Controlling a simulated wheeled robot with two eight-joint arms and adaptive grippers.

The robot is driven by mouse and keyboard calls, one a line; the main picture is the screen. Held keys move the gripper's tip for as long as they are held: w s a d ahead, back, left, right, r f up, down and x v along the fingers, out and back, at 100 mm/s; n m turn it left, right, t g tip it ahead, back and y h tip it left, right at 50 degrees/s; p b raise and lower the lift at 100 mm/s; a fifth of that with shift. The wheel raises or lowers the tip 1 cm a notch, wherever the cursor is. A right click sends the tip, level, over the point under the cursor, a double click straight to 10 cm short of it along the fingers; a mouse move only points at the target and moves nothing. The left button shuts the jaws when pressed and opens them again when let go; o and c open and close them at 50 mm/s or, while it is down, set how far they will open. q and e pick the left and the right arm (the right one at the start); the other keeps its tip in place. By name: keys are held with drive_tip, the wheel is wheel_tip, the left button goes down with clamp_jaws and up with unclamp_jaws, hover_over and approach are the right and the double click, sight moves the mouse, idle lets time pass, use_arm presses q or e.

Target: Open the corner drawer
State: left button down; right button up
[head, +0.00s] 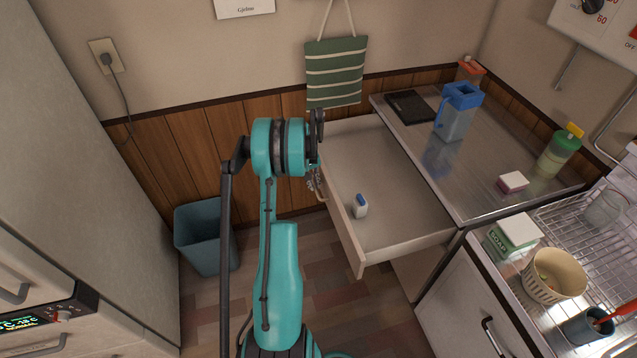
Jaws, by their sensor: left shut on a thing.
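The corner drawer (392,178) stands pulled far out from under the steel counter, its pale inside open to view. A small white bottle with a blue cap (360,207) stands inside it near the front panel. My left arm is teal and comes up from the bottom of the view. My left gripper (314,178) is at the outer side of the drawer's front and shut on the drawer handle (321,190). The arm's wrist hides part of the gripper. My right gripper is not in view.
The steel counter (470,190) holds a blue-lidded jug (458,115), a black flat item (410,107), a green bottle (558,152) and a sponge (512,182). A dish rack (590,235) is at the right. A blue-grey bin (207,238) stands by the wall, left of my arm.

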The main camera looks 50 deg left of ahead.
use_arm(q)
drive_tip(key=c, duration=1.9)
unclamp_jaws()
drive_tip(key=shift+r, duration=0.1)
drive_tip(key=r, duration=0.4)
drive_tip(key=s+r, duration=0.1)
drive_tip(key=r, duration=0.2)
drive_tip(key=s+a+r, duration=0.1)
drive_tip(key=r, duration=0.3)
drive_tip(key=shift+r, duration=0.3)
